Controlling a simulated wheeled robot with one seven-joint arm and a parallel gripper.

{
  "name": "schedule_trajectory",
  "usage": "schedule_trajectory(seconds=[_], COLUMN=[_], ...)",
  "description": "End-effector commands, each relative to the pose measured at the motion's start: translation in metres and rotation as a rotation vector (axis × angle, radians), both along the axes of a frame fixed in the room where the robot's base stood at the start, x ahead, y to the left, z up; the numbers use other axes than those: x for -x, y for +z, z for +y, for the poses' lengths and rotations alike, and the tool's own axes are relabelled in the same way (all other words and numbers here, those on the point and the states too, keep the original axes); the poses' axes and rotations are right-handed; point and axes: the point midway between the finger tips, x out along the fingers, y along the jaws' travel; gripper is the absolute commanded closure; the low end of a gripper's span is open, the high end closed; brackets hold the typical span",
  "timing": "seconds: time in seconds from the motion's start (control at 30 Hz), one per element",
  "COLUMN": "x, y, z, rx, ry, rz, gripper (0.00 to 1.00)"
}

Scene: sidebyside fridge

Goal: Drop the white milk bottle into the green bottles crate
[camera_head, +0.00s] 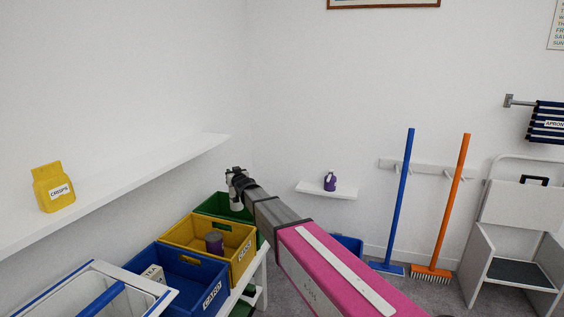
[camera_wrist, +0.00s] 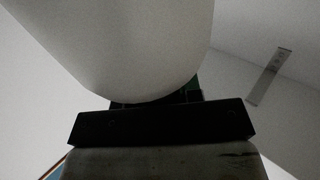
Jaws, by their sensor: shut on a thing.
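The white milk bottle (camera_wrist: 120,45) fills the upper part of the wrist view, close to the camera. My gripper (camera_head: 238,180) is shut on it; the black finger (camera_wrist: 162,125) lies across its lower edge. In the head view only a small pale part of the bottle (camera_head: 236,199) shows beneath the gripper. The green crate (camera_head: 212,204) stands at the far end of the row of crates. My gripper and the bottle appear over or in front of it; the exact height cannot be told. The crate's inside is mostly hidden, and a sliver of green shows behind the bottle in the wrist view.
The yellow crate (camera_head: 194,249) holds a dark purple can (camera_head: 214,242). The blue crate (camera_head: 190,264) holds a white carton (camera_head: 153,275). A white wall shelf (camera_head: 130,170) with a yellow crisps bag (camera_head: 54,186) runs above the crates on the left. A small shelf (camera_head: 345,194) holds a purple object.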

Motion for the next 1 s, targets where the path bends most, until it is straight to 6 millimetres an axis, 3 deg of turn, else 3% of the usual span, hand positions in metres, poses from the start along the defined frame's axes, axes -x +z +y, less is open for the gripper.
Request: schedule_trajectory(seconds=[0.47,0.5,0.6,1.0], x=[-0.0001,-0.0001,0.0000,0.0050], y=[-0.0108,-0.0108,-0.0108,-0.0108], z=[-0.0002,-0.0002,-0.0002,-0.0026], rx=[-0.001,-0.001,0.000,0.000], ry=[0.000,0.000,0.000,0.000], rz=[-0.002,-0.002,-0.001,-0.001], gripper=[1.00,0.64,0.38,0.38])
